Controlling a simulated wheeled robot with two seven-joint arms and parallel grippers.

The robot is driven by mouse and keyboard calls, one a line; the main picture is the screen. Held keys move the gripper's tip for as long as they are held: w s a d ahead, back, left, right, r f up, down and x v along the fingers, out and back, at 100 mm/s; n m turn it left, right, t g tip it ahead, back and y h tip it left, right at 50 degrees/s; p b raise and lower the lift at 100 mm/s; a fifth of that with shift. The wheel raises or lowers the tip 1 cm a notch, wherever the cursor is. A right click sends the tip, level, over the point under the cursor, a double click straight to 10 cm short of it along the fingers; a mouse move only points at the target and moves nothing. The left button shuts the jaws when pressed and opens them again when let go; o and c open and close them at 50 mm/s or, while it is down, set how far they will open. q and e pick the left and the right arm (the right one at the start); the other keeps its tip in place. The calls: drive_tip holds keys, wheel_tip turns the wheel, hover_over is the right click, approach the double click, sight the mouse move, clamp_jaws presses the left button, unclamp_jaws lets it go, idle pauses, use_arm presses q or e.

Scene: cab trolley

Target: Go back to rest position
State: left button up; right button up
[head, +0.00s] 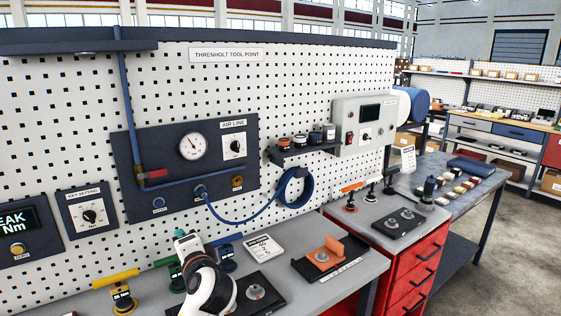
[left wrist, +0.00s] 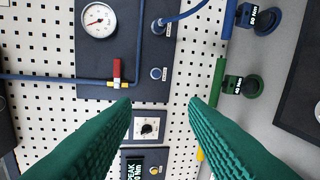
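My left gripper (left wrist: 160,101) shows in the left wrist view as two green ribbed fingers. They are spread wide apart with nothing between them, and the pegboard wall lies behind the gap. In the head view a white and black arm part of mine (head: 207,287) stands over the front bench among the tools; I cannot make out the fingers there. My right gripper is in neither view.
Yellow (head: 116,279), green (head: 177,274) and blue (head: 226,256) handled tools stand on the grey bench near my arm. An orange block sits in a black tray (head: 343,270). A blue hose (head: 262,214) hangs from the air panel (head: 185,130). Floor is free at right.

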use_arm(q)
drive_tip(key=s+a+f+n+g+h, duration=0.1)
drive_tip(key=s+f+n+g+h, duration=0.35)
drive_tip(key=s+f, duration=1.35)
drive_tip(key=s+d+f+n+g+h, duration=0.1)
drive_tip(key=s+f+n+g+h, duration=0.15)
drive_tip(key=s, duration=0.75)
drive_tip(key=s+d+f+n+g+h, duration=0.1)
drive_tip(key=s+f+g+h, duration=0.2)
drive_tip(key=s, duration=0.7)
wheel_tip(320, 180, down, 29)
drive_tip(key=s+g+y+b, duration=0.1)
drive_tip(key=s, duration=0.1)
drive_tip(key=s+a+f+g, duration=0.1)
drive_tip(key=s+a+f, duration=0.1)
drive_tip(key=s+f, duration=1.4)
drive_tip(key=shift+s+a+f+b, duration=0.15)
drive_tip(key=shift+a+b, duration=0.15)
drive_tip(key=shift+b, duration=0.15)
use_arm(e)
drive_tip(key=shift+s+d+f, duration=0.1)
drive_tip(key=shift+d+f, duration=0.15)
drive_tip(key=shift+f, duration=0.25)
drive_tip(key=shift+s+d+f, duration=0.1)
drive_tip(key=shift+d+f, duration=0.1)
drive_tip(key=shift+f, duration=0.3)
